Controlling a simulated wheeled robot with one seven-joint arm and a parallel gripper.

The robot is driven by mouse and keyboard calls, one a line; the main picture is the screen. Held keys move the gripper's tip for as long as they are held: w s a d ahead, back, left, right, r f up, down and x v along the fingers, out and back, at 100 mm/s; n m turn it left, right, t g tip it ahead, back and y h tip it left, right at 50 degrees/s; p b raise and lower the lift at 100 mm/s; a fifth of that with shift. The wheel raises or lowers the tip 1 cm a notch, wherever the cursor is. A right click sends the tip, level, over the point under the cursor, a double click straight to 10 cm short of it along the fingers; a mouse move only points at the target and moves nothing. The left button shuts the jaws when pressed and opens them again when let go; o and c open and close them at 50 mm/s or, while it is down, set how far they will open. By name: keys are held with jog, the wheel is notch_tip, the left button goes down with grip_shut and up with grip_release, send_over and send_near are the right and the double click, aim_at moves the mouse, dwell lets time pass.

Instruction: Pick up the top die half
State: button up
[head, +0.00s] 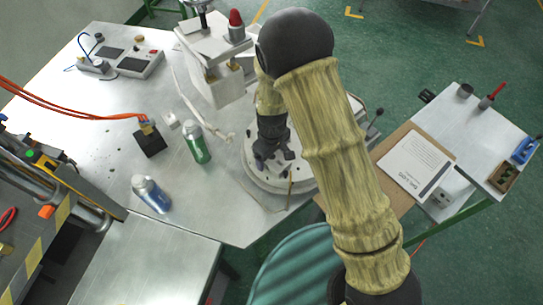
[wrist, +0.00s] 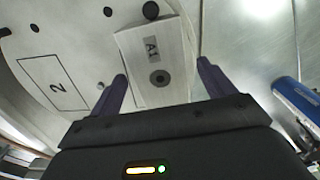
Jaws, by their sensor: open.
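My gripper (wrist: 163,72) is open, with one dark finger on each side of the near part of the block. I cannot tell whether the fingers touch it. In the head view my gripper (head: 272,160) points down over the round plate (head: 262,183) and hides the die half.
The press head (head: 215,75) stands behind the plate. A side table (head: 490,140) with a paper sheet (head: 416,166) is at right.

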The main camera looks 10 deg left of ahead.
aim_at(272, 157)
dwell(0.3)
jog(key=c, duration=1.2)
jog(key=shift+c, duration=0.2)
jog(key=shift+r, duration=0.1)
notch_tip(272, 157, up, 10)
jog(key=b, duration=0.3)
